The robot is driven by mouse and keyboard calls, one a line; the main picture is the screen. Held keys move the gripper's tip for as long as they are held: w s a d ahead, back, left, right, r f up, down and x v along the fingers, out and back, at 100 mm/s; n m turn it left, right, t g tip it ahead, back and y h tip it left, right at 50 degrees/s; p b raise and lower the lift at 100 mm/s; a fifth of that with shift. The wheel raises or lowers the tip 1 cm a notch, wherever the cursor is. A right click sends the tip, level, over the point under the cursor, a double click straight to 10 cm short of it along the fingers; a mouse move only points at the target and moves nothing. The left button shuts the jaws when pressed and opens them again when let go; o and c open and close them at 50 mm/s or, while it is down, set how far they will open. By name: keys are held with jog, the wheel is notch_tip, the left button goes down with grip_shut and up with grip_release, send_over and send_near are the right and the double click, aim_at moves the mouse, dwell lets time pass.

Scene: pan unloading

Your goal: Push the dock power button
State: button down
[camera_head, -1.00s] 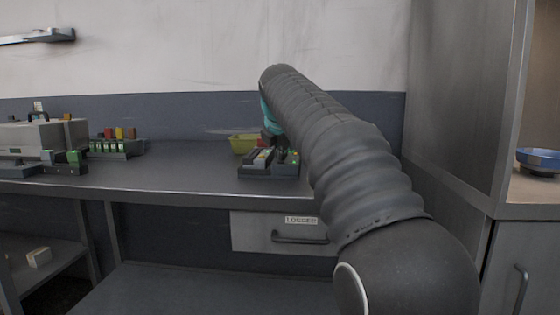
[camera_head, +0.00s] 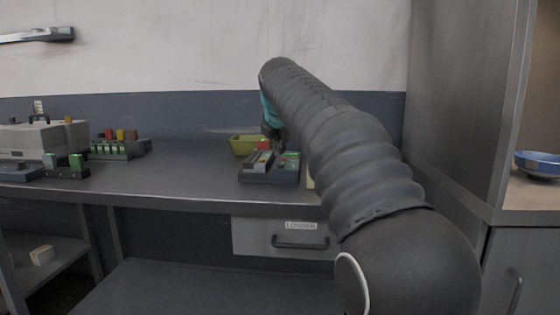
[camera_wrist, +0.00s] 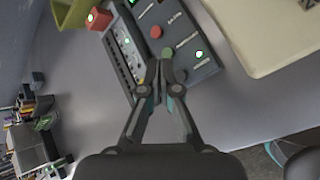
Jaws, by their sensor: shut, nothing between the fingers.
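The dock (camera_head: 268,178) is a dark grey unit on the bench, with labels, lit green lamps and round buttons. In the wrist view its panel (camera_wrist: 186,38) fills the upper middle. A red button (camera_wrist: 156,32) and a green button (camera_wrist: 167,53) sit on it, with another reddish button (camera_wrist: 180,75) beside the fingers. The labels are too small to read. My gripper (camera_wrist: 163,66) is shut and empty, its tips at the panel close to the green button. I cannot tell whether they touch it. In the head view my arm hides most of the gripper.
A yellow-green bin (camera_head: 243,145) stands behind the dock, with a red block (camera_wrist: 98,18) near it. A pale flat object (camera_wrist: 265,32) lies beside the dock. Other equipment (camera_head: 118,148) stands at the bench's left. The bench between is clear. A tall cabinet (camera_head: 455,95) bounds the right.

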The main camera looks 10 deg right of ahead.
aim_at(281, 166)
jog(key=shift+r+p, duration=0.3)
jog(key=shift+r, duration=2.15)
